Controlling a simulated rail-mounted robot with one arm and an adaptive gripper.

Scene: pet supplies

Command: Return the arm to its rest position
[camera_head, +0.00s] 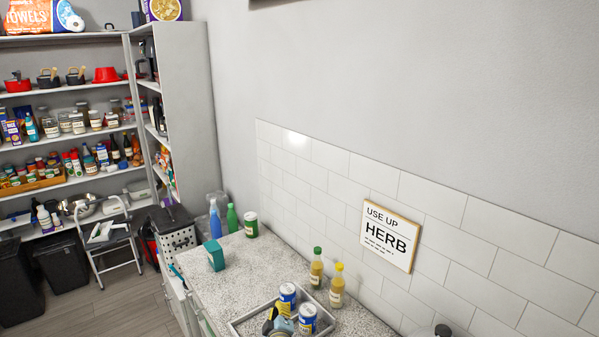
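I cannot make out my arm or my gripper in the head view. The view shows a speckled countertop (235,285) along a tiled wall. A grey tray (243,327) sits at its near end, cut off by the bottom edge.
Two bottles, one green-capped (316,268) and one yellow-capped (337,287), stand near the wall. Stocked shelves (62,128), a step stool (105,240) and bins (62,262) stand left; some floor (110,300) is clear.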

